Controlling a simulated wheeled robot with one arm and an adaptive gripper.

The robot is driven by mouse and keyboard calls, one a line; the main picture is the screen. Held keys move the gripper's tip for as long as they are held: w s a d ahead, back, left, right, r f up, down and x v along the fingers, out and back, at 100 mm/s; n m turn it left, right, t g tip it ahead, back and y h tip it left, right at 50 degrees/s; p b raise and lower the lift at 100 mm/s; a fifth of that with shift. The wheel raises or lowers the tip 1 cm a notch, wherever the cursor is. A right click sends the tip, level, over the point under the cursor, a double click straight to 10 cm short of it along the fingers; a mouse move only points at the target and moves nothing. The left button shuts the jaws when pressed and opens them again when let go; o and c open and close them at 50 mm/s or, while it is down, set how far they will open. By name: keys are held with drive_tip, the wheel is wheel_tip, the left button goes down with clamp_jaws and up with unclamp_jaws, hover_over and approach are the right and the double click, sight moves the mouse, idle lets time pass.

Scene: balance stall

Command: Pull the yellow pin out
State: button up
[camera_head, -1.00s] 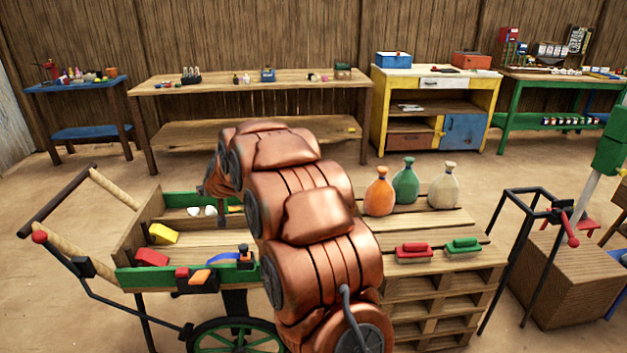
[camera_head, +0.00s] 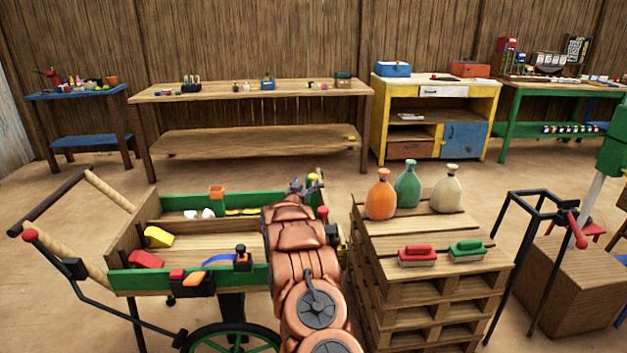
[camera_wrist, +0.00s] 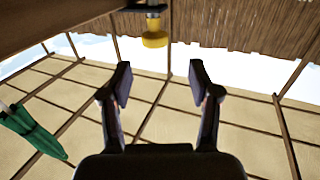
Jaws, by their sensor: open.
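A yellow knob, the yellow pin's head (camera_wrist: 155,39), shows at the top of the wrist view, with a short metal shank above it under a wooden beam. My gripper (camera_wrist: 160,78) is open and empty. Its two fingers point towards the knob, which lies beyond the tips and between their lines, apart from both. In the head view a small yellow spot (camera_head: 313,178) shows beside my gripper (camera_head: 301,187) at the right end of the cart; it may be the same knob. My arm hides much of that end.
The wooden cart (camera_head: 129,279) with green rails holds blocks and tools. Right of my arm, a pallet stack (camera_head: 415,291) bears an orange bottle (camera_head: 380,196), a green bottle (camera_head: 407,186), a cream bottle (camera_head: 446,190) and two brushes. Open floor lies behind.

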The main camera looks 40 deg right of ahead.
sight(313, 176)
drive_tip(key=shift+s+d+f, duration=0.15)
drive_tip(key=shift+d+f, duration=0.05)
drive_tip(key=shift+d, duration=0.25)
drive_tip(key=shift+p+x, duration=0.6)
drive_tip(key=shift+x, duration=2.75)
drive_tip(key=shift+d, duration=0.35)
drive_tip(key=shift+r, duration=0.1)
clamp_jaws()
